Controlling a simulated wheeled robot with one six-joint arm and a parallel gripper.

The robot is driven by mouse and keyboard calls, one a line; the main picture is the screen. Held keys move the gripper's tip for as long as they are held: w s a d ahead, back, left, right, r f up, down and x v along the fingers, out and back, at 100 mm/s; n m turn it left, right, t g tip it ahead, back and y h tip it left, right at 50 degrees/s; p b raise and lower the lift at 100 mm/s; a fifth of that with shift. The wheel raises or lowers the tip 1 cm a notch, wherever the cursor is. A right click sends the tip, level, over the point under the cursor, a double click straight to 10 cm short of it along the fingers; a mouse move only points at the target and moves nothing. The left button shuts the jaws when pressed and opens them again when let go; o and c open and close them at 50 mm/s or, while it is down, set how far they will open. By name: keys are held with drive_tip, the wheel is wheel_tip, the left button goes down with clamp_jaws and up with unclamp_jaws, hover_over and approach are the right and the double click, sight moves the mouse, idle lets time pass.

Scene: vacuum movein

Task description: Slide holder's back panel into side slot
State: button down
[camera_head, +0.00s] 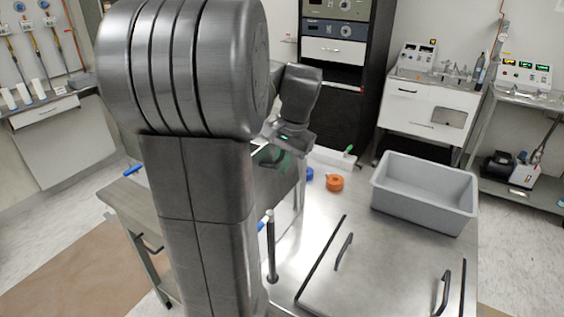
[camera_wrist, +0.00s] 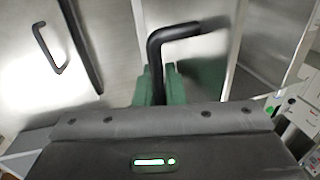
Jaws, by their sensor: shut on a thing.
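My gripper (camera_head: 277,160) is at the left end of the metal table, partly hidden behind my own arm. In the wrist view its green fingers (camera_wrist: 158,84) are shut on a bent black handle (camera_wrist: 160,50). The handle belongs to a shiny metal panel (camera_wrist: 205,72), which also shows as an upright grey sheet (camera_head: 284,198) below my gripper in the head view. My arm covers much of it. I cannot tell whether its edge is in a slot. A flat metal panel (camera_head: 388,270) with two black handles and dark edge strips lies on the table.
A grey open bin (camera_head: 425,200) stands at the table's right. An orange round item (camera_head: 335,184), a blue item (camera_head: 308,174) and a white tray (camera_head: 333,158) are behind the flat panel. A dark upright rod (camera_head: 271,250) stands by the table's left edge.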

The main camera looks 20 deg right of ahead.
drive_tip(key=shift+f, duration=0.15)
drive_tip(key=shift+b+x, duration=0.55)
drive_tip(key=shift+x, duration=0.3)
drive_tip(key=shift+s+d+f, duration=0.1)
drive_tip(key=shift+f, duration=0.2)
